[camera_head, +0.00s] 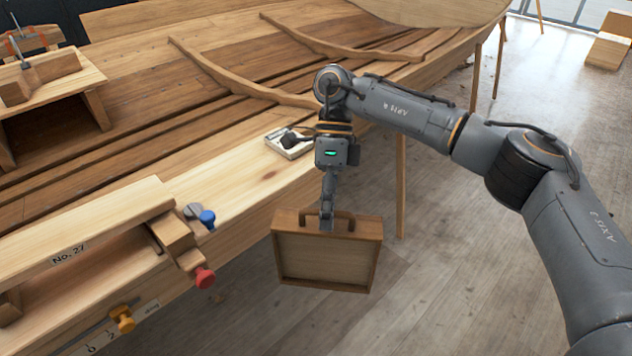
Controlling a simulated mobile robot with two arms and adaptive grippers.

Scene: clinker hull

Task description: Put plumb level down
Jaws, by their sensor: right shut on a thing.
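My right gripper (327,213) points down and is shut on the top handle of a shallow wooden case-like frame, which seems to be the plumb level (325,262). It has a darker wooden rim and a paler recessed face. It hangs roughly upright beyond the front edge of the pale wooden bench (235,183), over the floor. I cannot see any plumb line or bob on it. The fingertips partly hide the handle. My left gripper is not in view.
A small white tray (289,144) lies on the bench near my right wrist. The planked hull (230,65) lies behind. Bare bench top shows left of the tray.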

